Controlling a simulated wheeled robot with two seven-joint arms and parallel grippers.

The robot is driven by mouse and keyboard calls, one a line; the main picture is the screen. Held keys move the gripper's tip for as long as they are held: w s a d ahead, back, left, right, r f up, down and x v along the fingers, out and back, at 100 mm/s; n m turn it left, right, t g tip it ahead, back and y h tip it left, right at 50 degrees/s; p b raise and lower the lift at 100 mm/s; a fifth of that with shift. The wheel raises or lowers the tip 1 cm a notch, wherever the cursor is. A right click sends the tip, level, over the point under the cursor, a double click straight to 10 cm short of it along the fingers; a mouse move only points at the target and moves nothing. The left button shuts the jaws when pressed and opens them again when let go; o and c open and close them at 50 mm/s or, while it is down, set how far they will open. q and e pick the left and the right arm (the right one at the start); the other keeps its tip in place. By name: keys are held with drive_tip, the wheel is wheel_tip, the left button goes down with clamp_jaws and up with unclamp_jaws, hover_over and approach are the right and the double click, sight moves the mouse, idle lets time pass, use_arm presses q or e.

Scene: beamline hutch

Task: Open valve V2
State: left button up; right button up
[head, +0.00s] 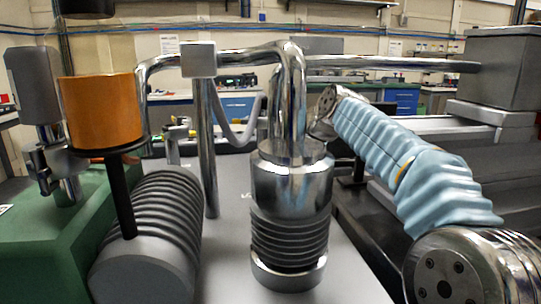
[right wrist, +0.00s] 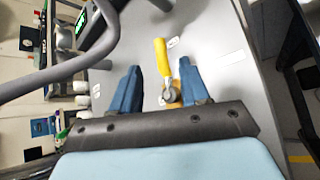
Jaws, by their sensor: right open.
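A valve with a yellow lever handle (right wrist: 162,57) shows in the right wrist view. The handle runs up the picture from a round grey hub (right wrist: 169,94), with part of a yellow body beside it. I cannot read a tag that says V2. My right gripper (right wrist: 158,68) is open, with one blue finger on each side of the valve. A gap shows between each finger and the handle, and nothing is held. In the head view my right arm reaches in from the right, and its gripper is hidden behind the steel vessel. My left gripper is not in view.
In the head view a steel vessel (head: 291,190) with bent pipes stands in the middle. An orange cylinder (head: 102,112), a ribbed grey cylinder (head: 150,235) and a green box (head: 55,240) are on the left. In the wrist view a grey pipe (right wrist: 60,75) crosses the upper left.

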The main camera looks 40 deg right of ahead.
drive_tip(key=p+x, duration=0.1)
drive_tip(key=x, duration=0.5)
drive_tip(key=shift+w+f, duration=0.2)
drive_tip(key=shift+w, duration=0.1)
drive_tip(key=shift+c, duration=0.3)
clamp_jaws()
